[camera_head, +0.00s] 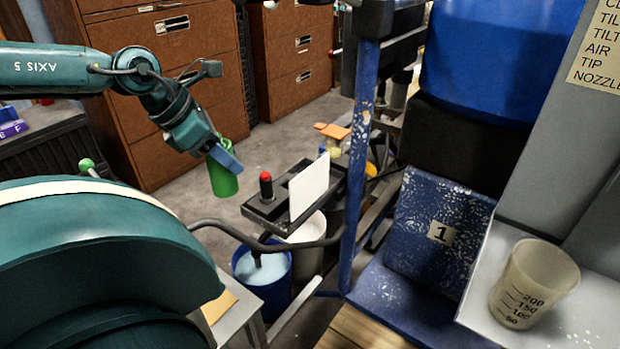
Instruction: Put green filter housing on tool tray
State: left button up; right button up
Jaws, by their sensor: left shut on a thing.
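The green filter housing (222,182) is a bright green cylinder. It hangs in the air left of centre, slightly tilted. My left gripper (224,158) is shut on its upper part, and its blue finger covers part of the rim. A dark tray (262,212), which looks like the tool tray, is to the right of and a little below the housing in the picture. A gap shows between them. A red-topped black item (266,184) and an upright white card (309,188) stand on the tray. My right gripper is not in view.
A blue bucket (277,291) with pale liquid and a white bucket (304,252) stand below the tray. A blue post (357,150) rises just right of it. Brown drawer cabinets (180,55) are behind. A measuring cup (533,283) stands on a grey ledge at right.

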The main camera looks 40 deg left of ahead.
pick_arm(q)
jog(key=w+d+f+p, duration=0.1)
jog(key=w+d, duration=0.1)
jog(key=w, duration=0.3)
jog(key=w+d+f+p, duration=0.1)
jog(key=w+d, duration=0.1)
jog(key=w, duration=0.3)
jog(key=w+d+f+p, duration=0.1)
jog(key=w+d, duration=0.1)
jog(key=w, duration=0.4)
jog(key=shift+w+f, duration=0.1)
jog(key=shift+f, duration=0.05)
jog(key=shift+d+f, duration=0.1)
jog(key=shift+f, duration=0.1)
jog(key=o, duration=1.2)
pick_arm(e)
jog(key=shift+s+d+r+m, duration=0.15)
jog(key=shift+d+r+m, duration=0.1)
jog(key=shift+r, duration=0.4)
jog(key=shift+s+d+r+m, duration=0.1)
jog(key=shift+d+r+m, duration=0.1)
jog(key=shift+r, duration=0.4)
